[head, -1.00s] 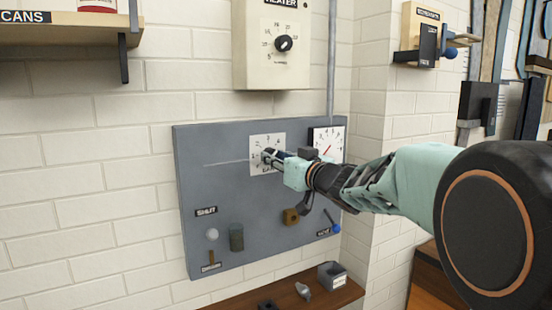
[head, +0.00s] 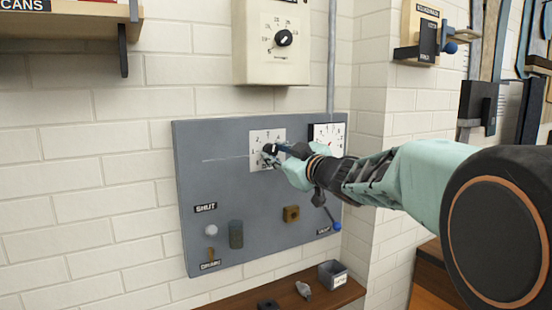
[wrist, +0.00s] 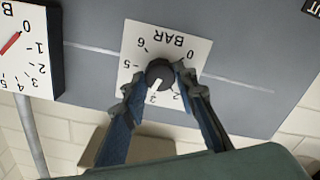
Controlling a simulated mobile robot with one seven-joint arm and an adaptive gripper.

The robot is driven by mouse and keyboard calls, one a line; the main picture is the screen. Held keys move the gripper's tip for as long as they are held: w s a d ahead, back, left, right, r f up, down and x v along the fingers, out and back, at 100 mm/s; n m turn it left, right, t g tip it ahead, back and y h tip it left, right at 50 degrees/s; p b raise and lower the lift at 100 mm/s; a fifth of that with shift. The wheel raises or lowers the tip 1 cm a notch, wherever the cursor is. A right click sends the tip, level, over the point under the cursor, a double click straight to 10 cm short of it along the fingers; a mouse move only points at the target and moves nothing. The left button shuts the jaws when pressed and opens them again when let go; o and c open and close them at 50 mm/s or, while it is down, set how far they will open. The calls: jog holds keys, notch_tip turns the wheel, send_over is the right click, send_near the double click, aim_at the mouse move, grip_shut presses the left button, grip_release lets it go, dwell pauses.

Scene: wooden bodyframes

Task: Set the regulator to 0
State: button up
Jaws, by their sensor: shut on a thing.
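The regulator is a dark round knob (wrist: 159,73) on a white square plate (wrist: 190,48) marked BAR, with numbers around it. The plate appears upside down in the wrist view. The knob's white pointer faces the lower left there, around the 3. My gripper (wrist: 160,77) is shut on the knob, one finger on each side. In the head view my gripper (head: 276,151) reaches the plate (head: 258,138) from the right and partly covers the knob and lower numbers.
A gauge (wrist: 50,60) with a red needle near 0 is beside the plate. The grey panel (head: 225,190) also carries a brass fitting (head: 291,214) and a blue-ended lever (head: 336,226). A heater box (head: 262,65) is above; a wooden shelf (head: 235,302) is below.

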jog(key=n+b, duration=0.2)
jog(key=n, duration=0.2)
jog(key=shift+f+n, duration=0.15)
jog(key=shift+n, duration=0.15)
jog(key=n+b, duration=0.1)
jog(key=n, duration=0.2)
jog(key=shift+n+b, duration=0.4)
jog(key=n+b, duration=0.1)
jog(key=n, duration=0.2)
jog(key=shift+n+b, duration=0.3)
jog(key=shift+b, duration=0.05)
jog(key=n+b, duration=0.1)
jog(key=n, duration=0.2)
jog(key=shift+b, duration=0.4)
jog(key=n+b, duration=0.1)
jog(key=n, duration=0.3)
jog(key=shift+b, duration=0.4)
jog(key=n+b, duration=0.1)
jog(key=n, duration=0.2)
jog(key=shift+n+b, duration=0.4)
jog(key=n+b, duration=0.1)
jog(key=n, duration=0.2)
jog(key=shift+n+b, duration=0.3)
jog(key=shift+b, duration=0.05)
jog(key=shift+n+b, duration=0.8)
jog(key=shift+n, duration=1)
